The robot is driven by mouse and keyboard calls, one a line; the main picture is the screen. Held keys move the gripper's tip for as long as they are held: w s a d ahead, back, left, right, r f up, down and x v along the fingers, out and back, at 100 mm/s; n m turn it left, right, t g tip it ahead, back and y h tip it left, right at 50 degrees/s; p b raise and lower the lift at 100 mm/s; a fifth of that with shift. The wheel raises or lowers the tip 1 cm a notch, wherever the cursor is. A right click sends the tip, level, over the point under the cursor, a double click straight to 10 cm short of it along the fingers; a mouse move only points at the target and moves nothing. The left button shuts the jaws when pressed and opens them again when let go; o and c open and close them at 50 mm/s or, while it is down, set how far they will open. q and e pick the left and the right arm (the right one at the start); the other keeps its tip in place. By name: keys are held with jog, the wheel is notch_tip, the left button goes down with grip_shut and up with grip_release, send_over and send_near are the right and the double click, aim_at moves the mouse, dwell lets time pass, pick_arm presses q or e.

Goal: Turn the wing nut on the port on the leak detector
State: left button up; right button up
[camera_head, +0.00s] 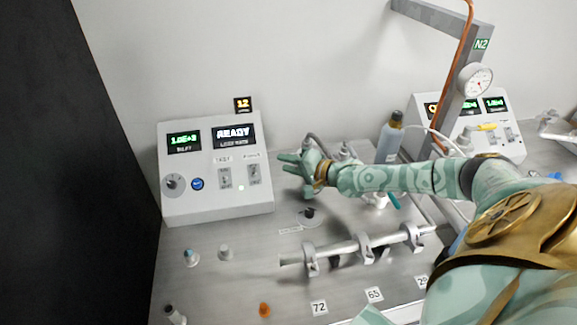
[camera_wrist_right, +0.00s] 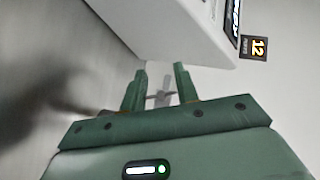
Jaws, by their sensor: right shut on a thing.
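The leak detector (camera_head: 215,205) is a light grey console at the left with a READY display, a knob and switches. My right gripper (camera_head: 284,163) is just right of its front, its arm coming in from the right. In the right wrist view my right gripper (camera_wrist_right: 161,82) has its two green fingers around a small grey winged part (camera_wrist_right: 160,98), which looks like the wing nut. The gripper is shut on it. The fingers show a narrow gap. The port itself is mostly hidden by the hand and cannot be made out clearly.
A metal tube on clamps (camera_head: 345,249) lies in front of my right arm. A bottle (camera_head: 390,138) and a grey N2 frame (camera_head: 445,25) stand behind the arm. Small fittings (camera_head: 191,257) and an orange cap (camera_head: 264,310) sit on the front left bench, with free room between.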

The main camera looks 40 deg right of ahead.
jog(key=shift+f+m+t+y+b, duration=0.35)
jog(key=shift+m+t+b, duration=0.2)
jog(key=shift+b, duration=0.7)
jog(key=shift+r+m+t, duration=0.2)
jog(key=shift+m+t, duration=0.05)
jog(key=shift+t, duration=0.1)
jog(key=shift+r+b, duration=0.2)
jog(key=shift+b, duration=0.1)
jog(key=shift+r, duration=0.1)
jog(key=o, duration=1)
